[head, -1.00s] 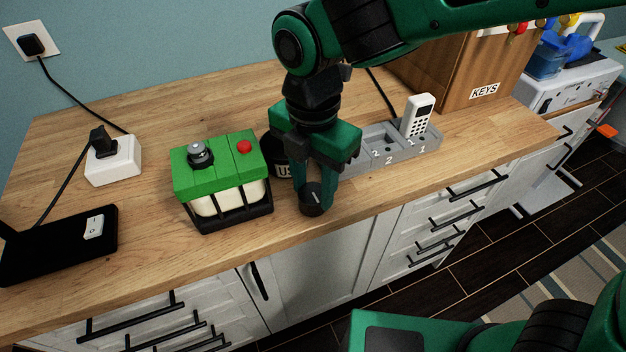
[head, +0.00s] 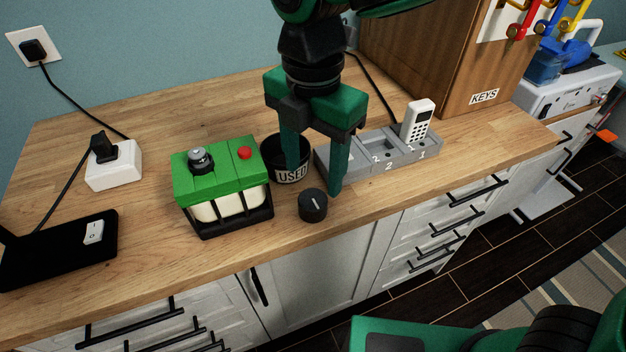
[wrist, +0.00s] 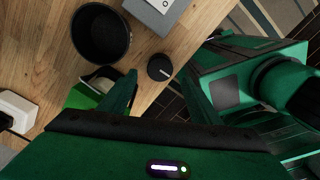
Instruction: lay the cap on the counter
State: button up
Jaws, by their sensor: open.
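The cap (head: 313,205), a small black cylinder with a white line on top, sits upright on the wooden counter (head: 120,262) near its front edge. It also shows in the wrist view (wrist: 160,67), between and beyond the fingertips. My gripper (head: 314,183) is open and empty, with its fingers pointing down above and just behind the cap. The fingers look apart from the cap. In the wrist view, my gripper (wrist: 158,84) has a finger on each side.
A black cup (head: 291,172) marked USED is close behind the cap. A green-topped box (head: 218,172) stands to the left. A grey numbered tray (head: 370,163) with a white handset (head: 417,122) is to the right.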

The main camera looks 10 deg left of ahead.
notch_tip(320, 180, up, 6)
jog(key=shift+f, duration=0.1)
jog(key=w+d+f+m, duration=0.2)
jog(key=d+m, duration=0.4)
jog(key=d, duration=0.4)
jog(key=w+d+f+m, duration=0.1)
jog(key=w+d+m, duration=0.1)
jog(key=d+m, duration=0.65)
jog(key=w+d+f+m, duration=0.2)
jog(key=w+d+m, duration=0.15)
jog(key=d, duration=0.75)
jog(key=s+d+f+m, duration=0.3)
jog(key=s+d+m, duration=0.4)
jog(key=d+m, duration=0.1)
jog(key=s+d+f+m, duration=0.3)
jog(key=s+d+m, duration=0.4)
jog(key=d+m, duration=0.2)
jog(key=shift+s+d+m, duration=0.15)
jog(key=shift+s+m, duration=0.1)
jog(key=shift+m, duration=0.45)
jog(key=shift+f, duration=0.1)
